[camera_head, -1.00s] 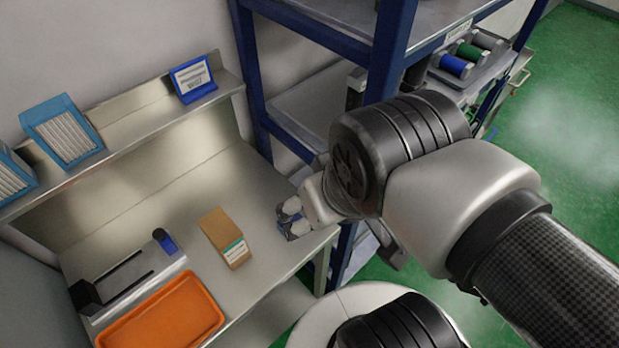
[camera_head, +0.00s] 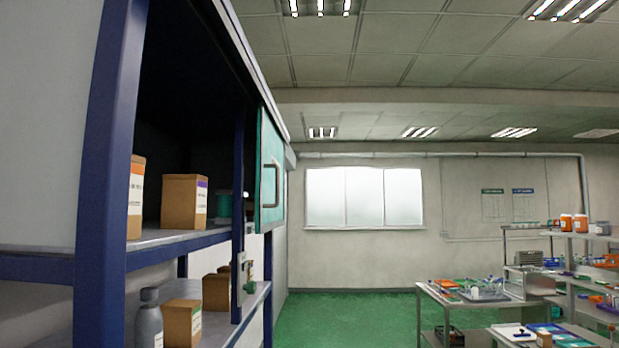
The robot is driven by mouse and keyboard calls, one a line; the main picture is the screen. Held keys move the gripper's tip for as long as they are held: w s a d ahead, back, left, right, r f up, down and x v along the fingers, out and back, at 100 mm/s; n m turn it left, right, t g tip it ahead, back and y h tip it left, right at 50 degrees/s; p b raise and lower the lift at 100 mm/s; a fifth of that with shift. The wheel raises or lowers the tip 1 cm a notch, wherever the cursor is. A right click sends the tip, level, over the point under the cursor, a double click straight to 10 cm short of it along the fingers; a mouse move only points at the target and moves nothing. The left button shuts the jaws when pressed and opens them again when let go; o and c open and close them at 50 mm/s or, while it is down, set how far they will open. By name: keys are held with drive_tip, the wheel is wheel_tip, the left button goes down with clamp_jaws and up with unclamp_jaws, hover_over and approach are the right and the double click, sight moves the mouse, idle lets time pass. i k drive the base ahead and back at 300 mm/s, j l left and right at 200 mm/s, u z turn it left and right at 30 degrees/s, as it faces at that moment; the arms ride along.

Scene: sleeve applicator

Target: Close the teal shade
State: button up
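A teal panel (camera_head: 265,150), which looks like the teal shade, shows at the right side of a blue-framed shelf unit (camera_head: 108,165). It stands upright at an angle to me and carries a dark U-shaped handle (camera_head: 270,186). The upper compartment to its left is uncovered, with its contents in plain sight. I cannot tell how the panel is mounted on the frame. My gripper is not in this view.
The upper shelf holds cardboard boxes (camera_head: 185,202) and a teal spool (camera_head: 223,205). Lower down are a grey bottle (camera_head: 149,318) and more boxes (camera_head: 181,324). Green floor (camera_head: 345,320) lies open at centre. Laden tables (camera_head: 480,297) stand at right.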

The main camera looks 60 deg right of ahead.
sight(270, 204)
drive_tip(key=l+z, duration=0.1)
drive_tip(key=z, duration=0.3)
drive_tip(key=l+z, duration=0.1)
drive_tip(key=z, duration=0.25)
drive_tip(key=i+l+z, duration=0.1)
drive_tip(key=z, duration=0.65)
drive_tip(key=i+l, duration=0.2)
drive_tip(key=i+z, duration=0.05)
